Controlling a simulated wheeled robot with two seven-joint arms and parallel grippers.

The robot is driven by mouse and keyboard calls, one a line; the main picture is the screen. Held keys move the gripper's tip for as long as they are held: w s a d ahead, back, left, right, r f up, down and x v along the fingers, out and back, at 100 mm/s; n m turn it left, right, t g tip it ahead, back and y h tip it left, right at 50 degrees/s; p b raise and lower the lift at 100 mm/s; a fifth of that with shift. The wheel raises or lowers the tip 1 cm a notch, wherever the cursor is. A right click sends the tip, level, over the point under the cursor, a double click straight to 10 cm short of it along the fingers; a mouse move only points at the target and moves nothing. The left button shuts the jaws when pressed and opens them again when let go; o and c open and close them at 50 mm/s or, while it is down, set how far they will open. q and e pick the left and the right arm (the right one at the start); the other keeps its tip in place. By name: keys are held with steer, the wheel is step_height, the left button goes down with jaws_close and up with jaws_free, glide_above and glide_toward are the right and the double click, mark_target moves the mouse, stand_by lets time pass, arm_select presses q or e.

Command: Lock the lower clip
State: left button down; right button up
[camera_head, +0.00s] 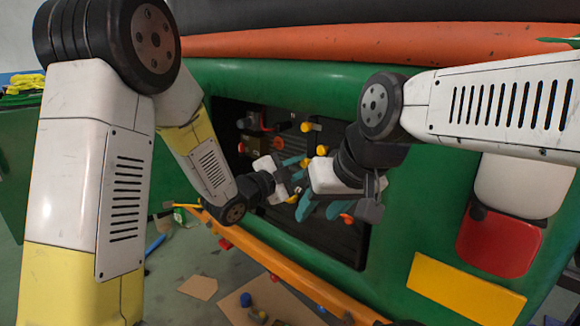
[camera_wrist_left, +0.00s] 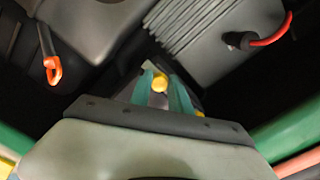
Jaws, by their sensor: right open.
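My left gripper (camera_head: 296,175) reaches into the dark compartment in the green body, its teal fingers apart. In the left wrist view, the left fingers (camera_wrist_left: 163,74) stand either side of a yellow knob (camera_wrist_left: 160,83); contact cannot be told. My right gripper (camera_head: 320,209) is open and just below the left one, its teal fingers pointing down and left. An orange-red part (camera_head: 347,218) lies just right of the right fingers. An orange hook-shaped piece (camera_wrist_left: 52,69) shows at the left of the wrist view. Which part is the lower clip is not clear; the grippers cover part of the compartment.
The compartment (camera_head: 345,250) also holds yellow knobs (camera_head: 309,126) and an orange round part (camera_head: 278,143). A red cable (camera_wrist_left: 270,38) shows in the wrist view. An orange beam (camera_head: 262,252) runs below the opening. A cardboard sheet (camera_head: 235,302) with small parts lies on the floor.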

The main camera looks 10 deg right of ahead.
arm_select(q)
steer(key=shift+n, duration=0.3)
steer(key=n, duration=0.3)
steer(key=shift+n, duration=0.4)
steer(key=n, duration=0.4)
steer(key=shift+f+n, duration=0.1)
steer(key=shift+n, duration=0.2)
steer(key=n, duration=0.4)
steer(key=shift+s+d+n, duration=0.1)
steer(key=shift+n, duration=2.3)
steer(key=c, duration=1.2)
jaws_free()
